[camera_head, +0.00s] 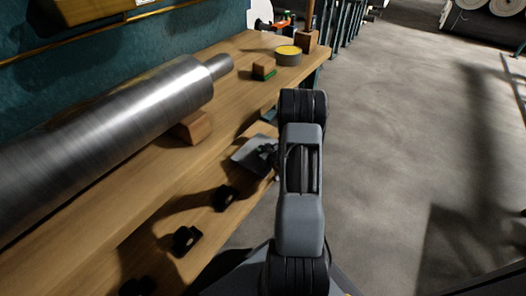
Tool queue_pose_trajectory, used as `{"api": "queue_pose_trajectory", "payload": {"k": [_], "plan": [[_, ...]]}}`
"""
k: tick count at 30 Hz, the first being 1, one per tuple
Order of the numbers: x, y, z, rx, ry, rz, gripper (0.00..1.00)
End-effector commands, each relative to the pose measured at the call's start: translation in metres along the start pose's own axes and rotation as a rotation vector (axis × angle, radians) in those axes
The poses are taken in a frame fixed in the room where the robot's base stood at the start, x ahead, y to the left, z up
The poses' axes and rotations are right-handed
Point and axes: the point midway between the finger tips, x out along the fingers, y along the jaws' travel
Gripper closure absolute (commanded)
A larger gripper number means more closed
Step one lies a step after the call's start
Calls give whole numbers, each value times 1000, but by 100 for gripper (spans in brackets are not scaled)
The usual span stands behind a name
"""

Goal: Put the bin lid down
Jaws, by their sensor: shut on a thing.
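A flat grey plate, which I take to be the bin lid (249,157), is at the front side of the wooden bench, left of my arm. My gripper (268,153) is small and dark at the right edge of the plate and is shut on it. My own arm link hides part of the gripper, and the finger contact is hard to make out. The plate looks tilted; I cannot tell whether it touches the wood beneath it. No bin can be made out for certain.
A large grey metal roll (110,135) lies on the bench (245,60), propped on a wooden block (194,126). A yellow-topped round tin (288,55) and a small green-based block (263,71) stand further back. Dark knobs (186,240) line the front. Open floor (420,130) lies right.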

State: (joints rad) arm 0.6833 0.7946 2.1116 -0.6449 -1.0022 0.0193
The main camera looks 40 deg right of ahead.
Motion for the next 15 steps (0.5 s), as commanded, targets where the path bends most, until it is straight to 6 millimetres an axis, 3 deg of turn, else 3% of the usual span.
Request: {"api": "queue_pose_trajectory", "payload": {"k": [15], "plan": [[5, -2, 12, -1, -1, -1, 99]]}}
